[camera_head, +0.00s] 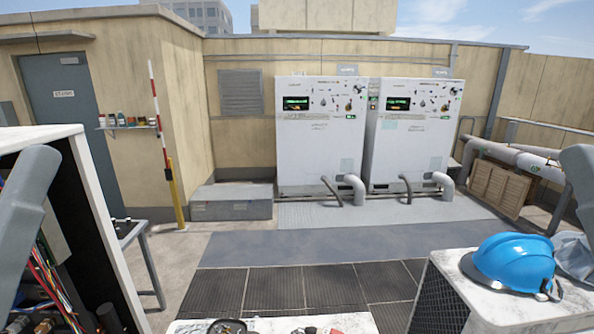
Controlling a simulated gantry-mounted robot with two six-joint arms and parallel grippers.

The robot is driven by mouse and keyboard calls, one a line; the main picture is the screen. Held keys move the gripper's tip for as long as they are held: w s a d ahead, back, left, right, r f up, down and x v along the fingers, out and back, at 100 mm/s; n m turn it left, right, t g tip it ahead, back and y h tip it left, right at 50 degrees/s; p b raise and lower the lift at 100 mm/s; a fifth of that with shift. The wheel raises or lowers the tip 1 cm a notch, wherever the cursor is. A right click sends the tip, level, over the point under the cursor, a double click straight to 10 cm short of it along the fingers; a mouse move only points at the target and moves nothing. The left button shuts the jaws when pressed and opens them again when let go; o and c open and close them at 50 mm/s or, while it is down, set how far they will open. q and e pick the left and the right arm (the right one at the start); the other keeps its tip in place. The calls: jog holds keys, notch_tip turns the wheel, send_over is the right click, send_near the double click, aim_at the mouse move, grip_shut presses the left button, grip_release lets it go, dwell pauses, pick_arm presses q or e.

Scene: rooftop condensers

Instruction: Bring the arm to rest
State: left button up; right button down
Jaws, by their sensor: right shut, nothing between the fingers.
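Part of my left arm (27,205) shows as a grey link at the left edge. Part of my right arm (579,172) shows as a grey link at the right edge, cut off by the frame. I make out no fingers of either gripper in this view. No object is seen held.
Two white condenser units (320,150) (412,150) stand at the back wall. A blue hard hat (512,264) lies on a white-topped unit (449,262) at right. An open cabinet with wires (75,152) stands at left. A striped pole (158,110) stands behind. The middle floor (300,248) is clear.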

notch_tip(320, 180, up, 23)
jog(key=p, duration=1.9)
notch_tip(320, 180, down, 61)
jog(key=b, duration=6.1)
jog(key=shift+f, duration=0.2)
